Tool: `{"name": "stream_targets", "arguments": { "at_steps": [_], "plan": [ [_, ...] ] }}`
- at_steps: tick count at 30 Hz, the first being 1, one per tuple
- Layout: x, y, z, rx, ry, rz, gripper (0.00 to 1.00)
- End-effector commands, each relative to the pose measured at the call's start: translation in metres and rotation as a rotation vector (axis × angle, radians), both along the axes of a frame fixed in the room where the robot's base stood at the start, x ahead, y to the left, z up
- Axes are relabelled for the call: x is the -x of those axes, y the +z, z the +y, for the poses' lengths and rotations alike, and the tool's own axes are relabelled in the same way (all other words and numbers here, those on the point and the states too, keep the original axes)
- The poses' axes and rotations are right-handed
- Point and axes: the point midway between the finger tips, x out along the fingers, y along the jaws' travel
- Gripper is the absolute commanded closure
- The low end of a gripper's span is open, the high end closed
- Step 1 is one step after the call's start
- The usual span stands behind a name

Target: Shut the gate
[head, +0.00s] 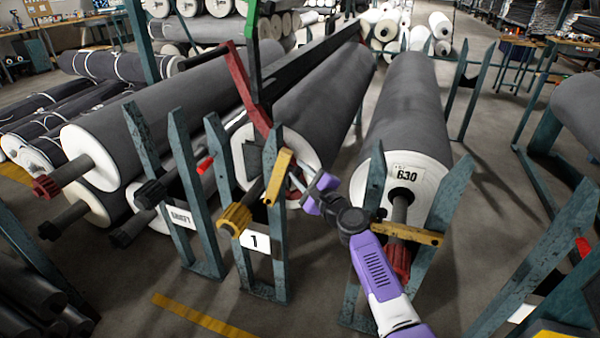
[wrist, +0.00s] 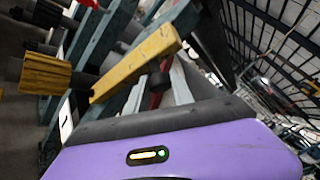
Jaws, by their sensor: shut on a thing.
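The gate is a yellow bar (head: 278,176) on the teal stand marked 1 (head: 254,241). It is tilted steeply upward, not lying level across the stand. In the wrist view the yellow bar (wrist: 140,62) runs diagonally from lower left to upper right. My gripper (head: 302,188) is beside the bar, in front of the roll's white end. It is shut on the gate, apparently by a short dark handle (wrist: 162,80) near the bar. The exact contact is partly hidden.
A yellow ribbed collar (head: 234,218) is on the shaft at stand 1. To the right, a level yellow bar (head: 408,233) crosses the stand of roll 630 (head: 408,175). A red bracket (head: 247,88) rises above stand 1. Other grey rolls lie at left.

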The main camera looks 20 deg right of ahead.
Motion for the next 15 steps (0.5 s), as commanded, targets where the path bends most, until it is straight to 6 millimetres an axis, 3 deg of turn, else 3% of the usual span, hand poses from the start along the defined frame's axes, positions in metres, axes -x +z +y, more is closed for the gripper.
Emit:
{"name": "stream_targets", "arguments": {
  "at_steps": [15],
  "plan": [
    [-0.007, 0.015, 0.007, 0.053, -0.004, 0.041, 1.00]
  ]
}}
